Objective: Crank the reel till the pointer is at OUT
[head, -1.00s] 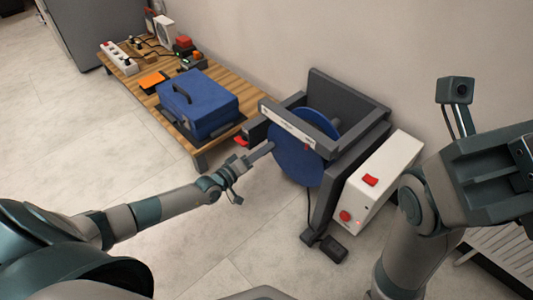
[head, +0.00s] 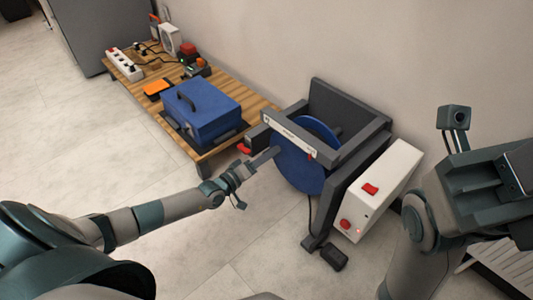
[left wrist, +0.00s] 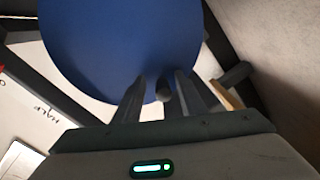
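The blue reel disc (head: 300,165) stands upright in a dark grey frame (head: 350,107). A white scale strip (head: 290,137) runs along the frame's front bar, with a small red mark (head: 311,156) near its right end; its lettering is too small to read. My left gripper (head: 272,155) reaches the front of the disc. In the left wrist view its two fingers stand apart on either side of a dark crank knob (left wrist: 163,90), with gaps showing on both sides. The blue disc (left wrist: 120,45) fills the space behind. My right gripper (head: 500,175) is partly in view at the right, its fingers unclear.
A white box with red buttons (head: 382,190) stands right of the frame, a black pedal (head: 334,257) on the floor before it. A low wooden table (head: 255,107) at left holds a blue case (head: 205,105) and a power strip (head: 124,64). The front floor is clear.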

